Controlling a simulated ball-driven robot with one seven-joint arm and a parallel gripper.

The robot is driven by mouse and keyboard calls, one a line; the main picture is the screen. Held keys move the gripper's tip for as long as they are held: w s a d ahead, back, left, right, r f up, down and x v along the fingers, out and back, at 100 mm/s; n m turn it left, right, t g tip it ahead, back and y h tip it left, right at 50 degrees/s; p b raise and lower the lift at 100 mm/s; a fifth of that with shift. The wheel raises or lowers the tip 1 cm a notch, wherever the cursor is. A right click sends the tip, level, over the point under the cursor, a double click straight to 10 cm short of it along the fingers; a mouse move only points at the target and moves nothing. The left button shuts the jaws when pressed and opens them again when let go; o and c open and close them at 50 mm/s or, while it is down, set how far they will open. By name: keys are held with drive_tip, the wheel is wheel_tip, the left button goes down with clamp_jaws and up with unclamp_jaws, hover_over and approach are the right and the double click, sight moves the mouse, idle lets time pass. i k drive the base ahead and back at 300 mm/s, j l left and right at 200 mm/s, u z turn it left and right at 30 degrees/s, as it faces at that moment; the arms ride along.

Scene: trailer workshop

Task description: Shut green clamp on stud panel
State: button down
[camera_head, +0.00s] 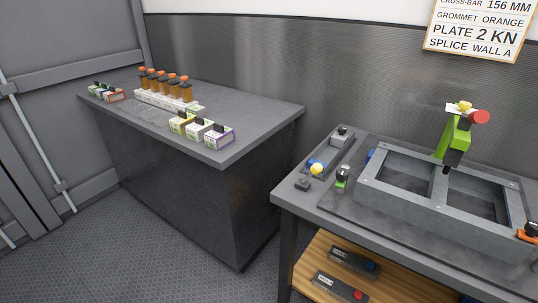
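The stud panel, a grey rectangular frame (418,205) with a middle bar, lies on the workbench at the right. A small green clamp (341,182) with a dark knob-like top stands beside its left end. I cannot tell whether its jaw is open or shut, or whether it touches the frame. An orange clamp-like piece (527,235) with a black top sits at the frame's right end, cut by the picture edge. A larger green and black tool-like object (455,138) with a red disc and yellow top stands upright over the middle bar. My gripper is not in view.
The grey workbench (298,200) holds a blue-and-grey tray area with a yellow knob (317,169) and a small dark block (303,184). Its wooden lower shelf (318,255) holds dark boxes. A counter (262,112) at the left carries bottles and small cartons. Floor is clear in front.

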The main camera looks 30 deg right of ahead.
sight(342, 173)
drive_tip(key=i+j, duration=0.3)
drive_tip(key=i+j+u, duration=0.1)
drive_tip(key=i+j, duration=0.2)
drive_tip(key=i, duration=0.25)
drive_tip(key=i+j, duration=0.3)
drive_tip(key=i, duration=0.1)
